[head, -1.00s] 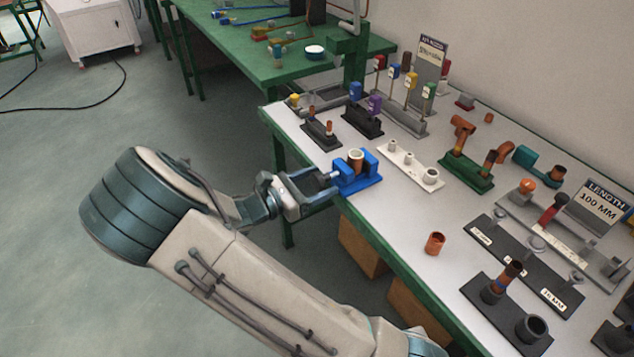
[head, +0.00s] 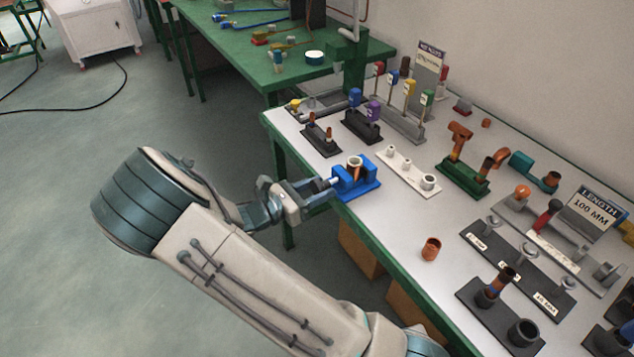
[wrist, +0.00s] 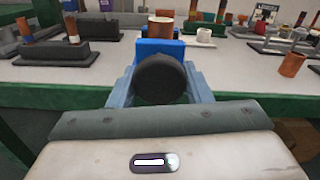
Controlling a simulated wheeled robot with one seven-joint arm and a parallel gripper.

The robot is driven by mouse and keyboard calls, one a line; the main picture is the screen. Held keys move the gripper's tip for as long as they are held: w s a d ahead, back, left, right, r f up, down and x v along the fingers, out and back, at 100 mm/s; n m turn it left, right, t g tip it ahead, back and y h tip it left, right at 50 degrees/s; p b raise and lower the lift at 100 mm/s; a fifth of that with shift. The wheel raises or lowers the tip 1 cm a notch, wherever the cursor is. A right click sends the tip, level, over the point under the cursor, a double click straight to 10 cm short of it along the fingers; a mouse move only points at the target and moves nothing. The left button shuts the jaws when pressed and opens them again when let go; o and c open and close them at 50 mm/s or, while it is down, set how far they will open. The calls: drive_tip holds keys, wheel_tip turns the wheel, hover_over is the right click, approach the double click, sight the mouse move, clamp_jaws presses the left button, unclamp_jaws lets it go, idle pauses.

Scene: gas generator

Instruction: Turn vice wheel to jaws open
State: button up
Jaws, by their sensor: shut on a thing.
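The blue vice (head: 355,182) stands at the near left edge of the white-topped workbench, with a copper-coloured pipe piece (head: 354,167) upright between its jaws. In the wrist view the vice (wrist: 160,48) is behind its wheel, a dark round disc (wrist: 161,79) that faces me. My gripper (head: 325,188) reaches in from the left at bench height. In the wrist view its two fingers (wrist: 160,90) lie on either side of the wheel and are shut on it. The wheel is mostly hidden by the fingers in the head view.
A white fixture plate (head: 408,172) and a black stand (head: 321,140) sit beside the vice. A loose copper ring (head: 431,249) lies nearer on the bench. The green bench edge (head: 390,262) runs below my gripper. Open floor lies to the left.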

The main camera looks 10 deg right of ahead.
drive_tip(key=n+p, duration=0.4)
drive_tip(key=p, duration=0.1)
drive_tip(key=shift+r, duration=0.35)
drive_tip(key=shift+f+n+p, duration=0.2)
drive_tip(key=shift+n+p, duration=1.4)
drive_tip(key=shift+p, duration=0.05)
drive_tip(key=shift+f, duration=0.1)
drive_tip(key=o, duration=1)
drive_tip(key=b+v, duration=0.2)
drive_tip(key=v, duration=1.2)
